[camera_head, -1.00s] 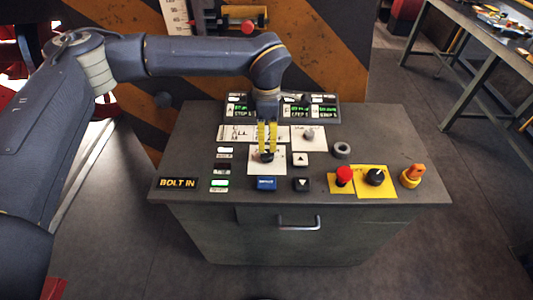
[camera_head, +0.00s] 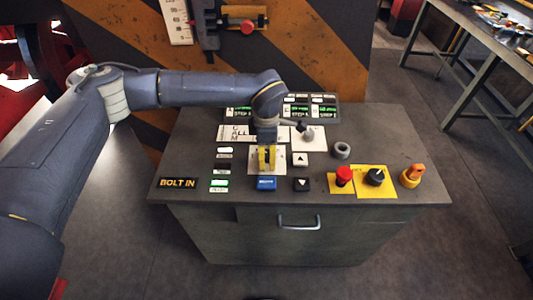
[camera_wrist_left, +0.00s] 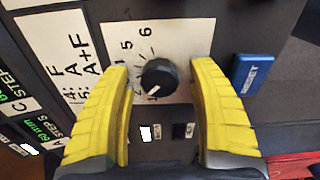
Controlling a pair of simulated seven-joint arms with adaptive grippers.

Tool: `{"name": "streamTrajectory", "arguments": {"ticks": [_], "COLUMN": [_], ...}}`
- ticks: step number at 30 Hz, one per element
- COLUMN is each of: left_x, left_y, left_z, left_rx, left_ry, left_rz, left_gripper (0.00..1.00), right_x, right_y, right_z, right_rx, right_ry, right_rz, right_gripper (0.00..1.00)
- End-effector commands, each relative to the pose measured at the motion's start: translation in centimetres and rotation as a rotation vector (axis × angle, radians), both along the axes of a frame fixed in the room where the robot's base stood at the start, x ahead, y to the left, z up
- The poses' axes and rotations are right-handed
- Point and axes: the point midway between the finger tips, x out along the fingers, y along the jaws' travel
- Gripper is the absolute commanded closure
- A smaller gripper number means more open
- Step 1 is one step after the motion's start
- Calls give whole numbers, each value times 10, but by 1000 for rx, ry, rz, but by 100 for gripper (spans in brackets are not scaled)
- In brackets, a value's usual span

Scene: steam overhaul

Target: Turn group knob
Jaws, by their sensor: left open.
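The group knob (camera_wrist_left: 158,77) is a round black knob with a white pointer mark, on a white plate (camera_wrist_left: 180,45) printed with numbers such as 5 and 6. My left gripper (camera_wrist_left: 165,105) is open, its yellow fingers on either side of the knob, with gaps to both sides in the left wrist view. In the head view the left gripper (camera_head: 267,158) is low over the plate on the console and largely hides the knob. My right gripper is not in view.
The console (camera_head: 400,130) carries a blue button (camera_head: 266,184) close to the gripper, arrow buttons (camera_head: 301,184), a grey knob (camera_head: 308,133), a red button (camera_head: 344,174), a black selector (camera_head: 375,177) and an orange switch (camera_head: 412,174). A workbench (camera_head: 480,30) stands at right.

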Motion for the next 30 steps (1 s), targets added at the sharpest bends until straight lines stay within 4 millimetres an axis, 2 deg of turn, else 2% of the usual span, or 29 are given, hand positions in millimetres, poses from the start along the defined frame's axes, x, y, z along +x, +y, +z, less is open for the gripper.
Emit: {"name": "streamTrajectory", "arguments": {"ticks": [2, 17, 23, 30], "left_x": [0, 0, 0, 0], "left_y": [0, 0, 0, 0], "left_z": [0, 0, 0, 0], "left_rx": [0, 0, 0, 1], "left_ry": [0, 0, 0, 0], "left_rz": [0, 0, 15, 133], "left_gripper": [40, 98, 100, 100], "right_x": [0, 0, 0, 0], "right_y": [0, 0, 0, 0], "right_z": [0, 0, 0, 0], "right_rx": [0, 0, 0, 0], "right_ry": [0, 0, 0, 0], "right_rz": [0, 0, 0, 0], "right_gripper": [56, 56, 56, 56]}}
